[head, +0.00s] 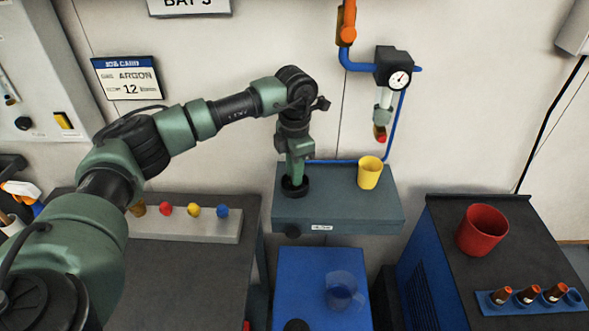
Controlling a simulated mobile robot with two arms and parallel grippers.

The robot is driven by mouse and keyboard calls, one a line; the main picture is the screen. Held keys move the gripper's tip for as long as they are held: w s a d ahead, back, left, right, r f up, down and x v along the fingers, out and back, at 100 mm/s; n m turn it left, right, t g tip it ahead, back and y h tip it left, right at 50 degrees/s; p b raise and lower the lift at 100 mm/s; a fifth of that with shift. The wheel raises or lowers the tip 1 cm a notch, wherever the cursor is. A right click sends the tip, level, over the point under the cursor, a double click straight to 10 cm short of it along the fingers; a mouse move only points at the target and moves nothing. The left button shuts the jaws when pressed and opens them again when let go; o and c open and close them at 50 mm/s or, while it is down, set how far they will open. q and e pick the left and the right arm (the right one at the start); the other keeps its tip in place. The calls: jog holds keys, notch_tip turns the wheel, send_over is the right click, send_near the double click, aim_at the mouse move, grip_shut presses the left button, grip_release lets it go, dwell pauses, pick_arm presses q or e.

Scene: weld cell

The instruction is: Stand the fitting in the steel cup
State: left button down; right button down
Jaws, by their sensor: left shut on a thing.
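My left gripper (296,178) points down over the left part of the grey box-like shelf (345,208) at the wall. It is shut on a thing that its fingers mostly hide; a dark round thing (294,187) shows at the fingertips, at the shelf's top. I cannot tell whether this is the fitting, or whether it rests on the shelf. No cup is clearly steel. A yellow cup (370,173) stands on the shelf to the right of the gripper. My right gripper is not in view.
A see-through cup (343,292) is on the blue surface below. A red cup (482,230) and a blue rack (535,299) of brown pieces are on the right cabinet. Coloured knobs (193,210) line a strip on the left bench. A gauge (398,77) hangs above the shelf.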

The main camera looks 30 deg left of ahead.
pick_arm(q)
jog(key=shift+f, duration=0.1)
jog(key=c, duration=1.3)
grip_release()
jog(key=shift+r, duration=0.25)
notch_tip(320, 180, up, 12)
jog(key=b, duration=0.4)
jog(key=shift+d+f, duration=0.1)
